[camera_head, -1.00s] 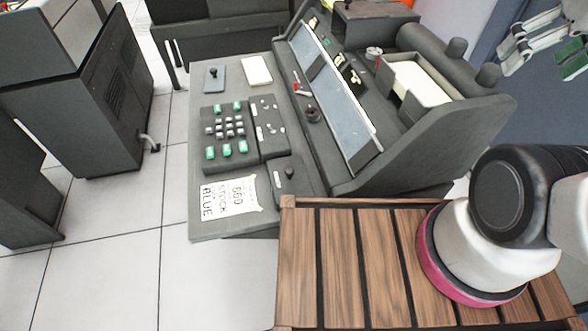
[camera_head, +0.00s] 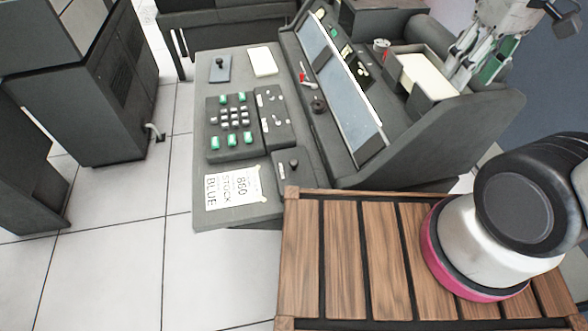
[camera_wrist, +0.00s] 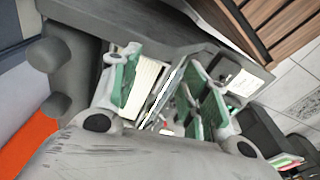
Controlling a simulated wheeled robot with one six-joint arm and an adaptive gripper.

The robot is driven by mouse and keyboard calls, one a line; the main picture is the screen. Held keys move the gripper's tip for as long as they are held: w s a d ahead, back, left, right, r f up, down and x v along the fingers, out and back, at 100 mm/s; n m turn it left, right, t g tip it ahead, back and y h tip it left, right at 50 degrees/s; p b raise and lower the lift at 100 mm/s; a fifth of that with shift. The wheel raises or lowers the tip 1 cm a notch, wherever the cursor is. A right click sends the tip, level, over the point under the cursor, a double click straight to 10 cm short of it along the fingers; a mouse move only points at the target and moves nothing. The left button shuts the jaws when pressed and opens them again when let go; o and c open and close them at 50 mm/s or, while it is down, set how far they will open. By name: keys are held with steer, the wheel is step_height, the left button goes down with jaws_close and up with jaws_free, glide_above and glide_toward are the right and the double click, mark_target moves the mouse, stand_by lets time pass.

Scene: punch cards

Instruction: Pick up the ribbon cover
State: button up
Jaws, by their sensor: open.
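No part is clearly recognisable as the ribbon cover, so I cannot tell which one it is. The dark grey punch machine (camera_head: 440,135) stands on the desk, with a sloped glassy panel (camera_head: 345,98) and an open hopper holding a stack of cream cards (camera_head: 428,75). My gripper (camera_head: 468,78) is open and empty at the right of the hopper, above the machine's top. In the wrist view, my gripper (camera_wrist: 162,62) has its green-padded fingers spread, with the cards (camera_wrist: 146,85) seen between them. Contact with the machine cannot be told.
The desk holds a keyboard (camera_head: 233,122), a switch unit (camera_head: 274,113) and a "BLUE STOCK 860" note (camera_head: 233,187). A small cup (camera_head: 381,47) stands behind the hopper. A slatted wooden surface (camera_head: 345,260) lies in front. Grey cabinets (camera_head: 110,110) stand left across open tiled floor.

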steer(key=a+f+n+g+h, duration=0.15)
steer(key=a+f+n, duration=0.25)
steer(key=a+f, duration=0.5)
steer(key=n, duration=0.4)
glide_above(294, 161)
steer(key=shift+t+y, duration=0.25)
steer(key=shift+y, duration=0.2)
steer(key=f, duration=1.1)
steer(key=shift+s+d+f, duration=0.1)
steer(key=shift+s+f, duration=0.15)
steer(key=shift+f, duration=0.1)
step_height(294, 161, down, 7)
steer(key=shift+w+r, duration=0.15)
steer(key=shift+r, duration=0.05)
steer(key=shift+f, duration=0.5)
jaws_close()
